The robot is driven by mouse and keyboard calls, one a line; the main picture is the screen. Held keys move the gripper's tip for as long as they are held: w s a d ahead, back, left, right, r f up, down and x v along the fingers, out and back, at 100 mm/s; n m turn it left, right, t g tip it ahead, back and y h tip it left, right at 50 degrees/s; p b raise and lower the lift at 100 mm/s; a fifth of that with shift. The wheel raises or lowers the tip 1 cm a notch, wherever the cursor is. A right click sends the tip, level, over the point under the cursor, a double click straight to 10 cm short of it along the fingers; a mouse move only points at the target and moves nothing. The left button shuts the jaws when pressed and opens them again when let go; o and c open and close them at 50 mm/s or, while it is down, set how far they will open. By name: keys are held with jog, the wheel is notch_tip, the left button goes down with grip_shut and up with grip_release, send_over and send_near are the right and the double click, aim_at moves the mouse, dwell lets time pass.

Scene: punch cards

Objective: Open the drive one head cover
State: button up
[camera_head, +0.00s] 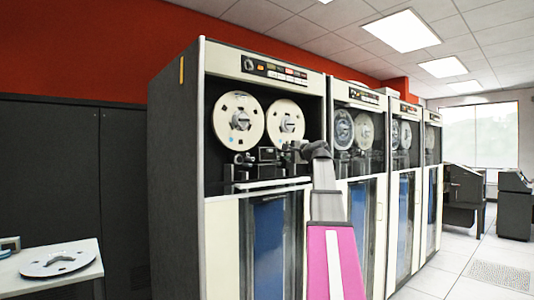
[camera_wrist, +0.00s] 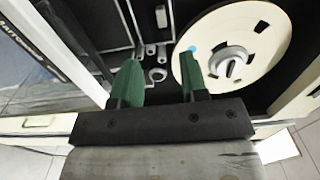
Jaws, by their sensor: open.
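The nearest tape drive (camera_head: 172,170), the first in the row, has two cream reels (camera_head: 238,118) behind its open upper front. Below the reels sits a dark head assembly (camera_head: 268,156); I cannot tell which part of it is the head cover, or whether it is open. My gripper reaches in at the right side of this assembly, mostly hidden by my arm in the head view. In the wrist view my gripper (camera_wrist: 161,78) has its two green fingers apart, with nothing held between them. One cream reel (camera_wrist: 262,32) is just beyond the right finger.
More tape drives (camera_head: 402,135) stand in a row to the right. A white table (camera_head: 25,285) with a loose reel (camera_head: 57,262) is at the lower left. Small metal rollers (camera_wrist: 150,50) lie beyond the fingers.

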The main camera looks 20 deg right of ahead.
aim_at(271, 151)
jog(key=x, duration=1)
jog(key=shift+w+a, duration=0.15)
jog(key=shift+w, duration=0.2)
grip_shut()
